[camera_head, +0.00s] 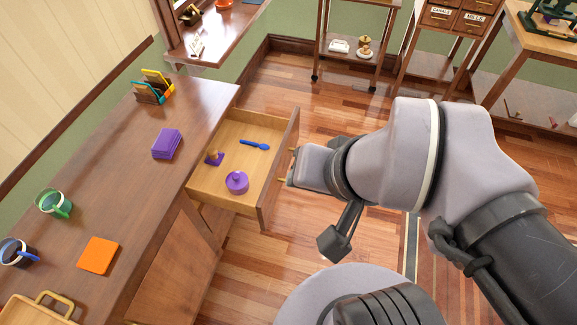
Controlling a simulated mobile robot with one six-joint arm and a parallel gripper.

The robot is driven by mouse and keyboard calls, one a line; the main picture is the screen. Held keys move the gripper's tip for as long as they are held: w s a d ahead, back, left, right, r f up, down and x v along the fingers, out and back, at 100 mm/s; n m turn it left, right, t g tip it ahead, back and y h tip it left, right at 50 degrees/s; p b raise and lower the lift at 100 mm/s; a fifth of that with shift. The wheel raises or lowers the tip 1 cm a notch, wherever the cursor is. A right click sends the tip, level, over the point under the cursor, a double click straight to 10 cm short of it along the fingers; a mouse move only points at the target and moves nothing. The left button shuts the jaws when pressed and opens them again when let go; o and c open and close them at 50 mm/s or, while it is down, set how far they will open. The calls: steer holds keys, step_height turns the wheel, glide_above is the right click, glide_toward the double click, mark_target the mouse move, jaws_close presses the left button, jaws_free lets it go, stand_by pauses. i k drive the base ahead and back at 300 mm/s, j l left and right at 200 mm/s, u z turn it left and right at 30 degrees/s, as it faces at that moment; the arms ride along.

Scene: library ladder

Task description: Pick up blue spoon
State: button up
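The blue spoon (255,145) lies flat in the open drawer (225,130), toward its back end as seen here. A purple lidded pot (237,183) and a small purple item with a brown knob (214,158) lie in the same drawer. My gripper (291,167) is at the outside of the drawer front, by its brass handle (293,150). The spoon is on the other side of that front, apart from my gripper. My fingertips are mostly hidden, so I cannot tell whether they grip the handle.
The wooden counter (125,200) bears a purple block (167,143), an orange square (98,256), a green mug (55,204), a dark mug with a blue handle (18,252) and a holder with coloured items (153,87). A wheeled cart (352,57) stands farther back. Wooden floor is open between.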

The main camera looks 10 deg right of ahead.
mark_target(263, 146)
steer(key=u, duration=1.75)
steer(key=z, duration=1.5)
steer(key=i+l+u, duration=0.2)
steer(key=u, duration=0.2)
steer(key=i+l+u, duration=0.5)
steer(key=l+u, duration=0.3)
steer(key=i+l+u, duration=0.15)
steer(key=l+u, duration=0.25)
steer(key=j, duration=0.1)
